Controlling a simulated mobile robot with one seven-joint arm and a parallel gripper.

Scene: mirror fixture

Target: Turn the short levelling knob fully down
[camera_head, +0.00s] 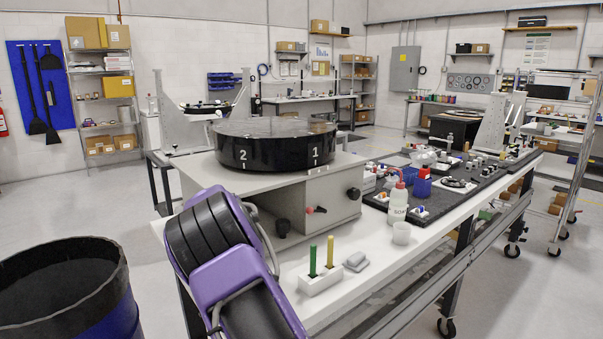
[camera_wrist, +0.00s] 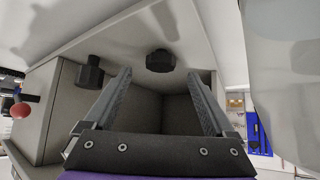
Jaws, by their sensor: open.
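The grey box fixture (camera_head: 330,202) carries a black round turntable (camera_head: 275,150) marked 1 and 2. In the wrist view, one black knob (camera_wrist: 160,61) sits under the overhanging plate, between and beyond my fingertips. A second black knob (camera_wrist: 89,73) is left of my left finger. I cannot tell for sure which is the short levelling knob. In the head view, my purple arm hides the gripper.
A dark bin (camera_head: 65,285) is front left.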

